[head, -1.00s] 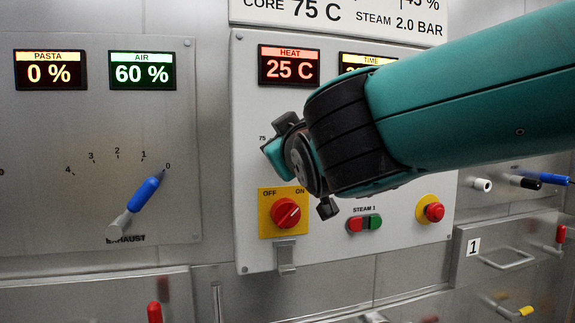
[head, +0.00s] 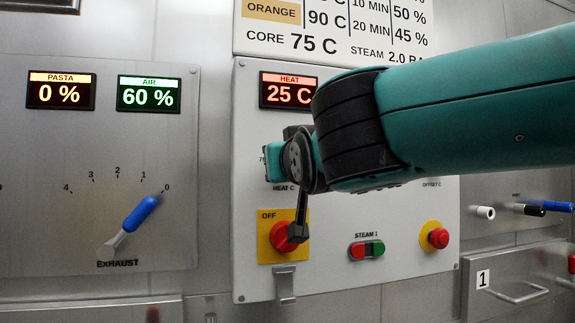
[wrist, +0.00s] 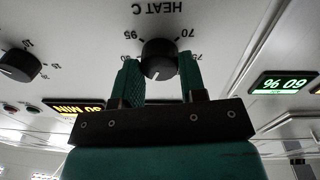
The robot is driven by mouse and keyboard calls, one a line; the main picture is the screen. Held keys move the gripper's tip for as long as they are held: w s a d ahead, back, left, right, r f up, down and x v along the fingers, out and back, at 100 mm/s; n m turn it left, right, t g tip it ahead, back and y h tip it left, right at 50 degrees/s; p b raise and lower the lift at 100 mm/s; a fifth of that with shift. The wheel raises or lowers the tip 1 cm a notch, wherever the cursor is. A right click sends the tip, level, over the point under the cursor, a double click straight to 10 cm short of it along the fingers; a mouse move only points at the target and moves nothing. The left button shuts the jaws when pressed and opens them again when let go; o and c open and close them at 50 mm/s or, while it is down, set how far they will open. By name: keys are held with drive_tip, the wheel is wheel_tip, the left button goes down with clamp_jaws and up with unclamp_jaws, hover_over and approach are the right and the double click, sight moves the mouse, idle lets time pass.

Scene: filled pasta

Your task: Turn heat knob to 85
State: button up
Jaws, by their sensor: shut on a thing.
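The heat knob (wrist: 158,60) is black and round, under a HEAT C label that is upside down in the wrist view. A pale mark shows on its side nearest my gripper. My gripper (wrist: 160,64) has one finger on each side of the knob and is shut on it. In the head view my gripper (head: 277,160) is at the panel below the heat display, and my arm hides the knob. The heat display (head: 289,91) reads 25 C in red.
Below my gripper are a red OFF switch (head: 283,237) on a yellow plate, the STEAM 1 buttons (head: 367,250) and a red stop button (head: 438,238). To the left is a blue exhaust lever (head: 140,213). In the wrist view another black knob (wrist: 20,66) is at the left.

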drive_tip(key=shift+f, duration=0.1)
drive_tip(key=o, duration=0.9)
drive_tip(key=b+v, duration=0.1)
drive_tip(key=v, duration=1.6)
drive_tip(key=shift+s+d+b, duration=0.15)
drive_tip(key=shift+s+b, duration=0.05)
drive_tip(key=shift+b, duration=0.15)
